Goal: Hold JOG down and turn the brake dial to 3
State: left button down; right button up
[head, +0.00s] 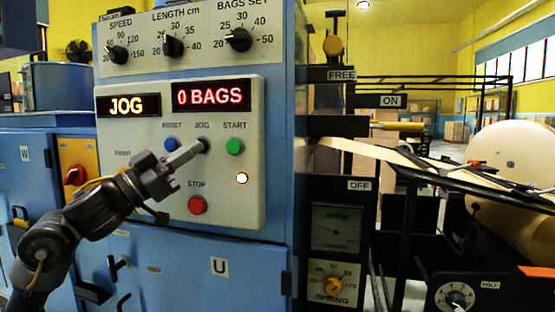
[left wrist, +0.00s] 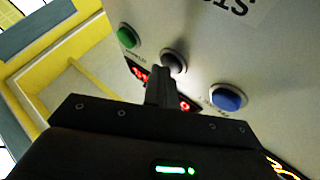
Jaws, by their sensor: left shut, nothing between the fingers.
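My left gripper (head: 200,147) is shut and empty, its fingertips at the dark JOG button (head: 206,144) on the pale control panel, touching or nearly so. How far the button is pushed in is hidden. In the left wrist view the shut fingers (left wrist: 162,72) reach up to the dark button (left wrist: 174,58). The left display (head: 128,105) reads JOG and the right display (head: 211,96) reads 0 BAGS. My right gripper is out of view.
The blue RESET button (head: 171,145), green START button (head: 234,146) and red STOP button (head: 197,205) lie close around the gripper. Three black knobs line the panel top. A SPRING dial (head: 333,285) sits below a gauge. A large paper roll (head: 515,165) stands at right.

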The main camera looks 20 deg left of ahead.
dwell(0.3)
pick_arm(q)
jog(key=shift+s, duration=0.8)
jog(key=shift+s, duration=2.5)
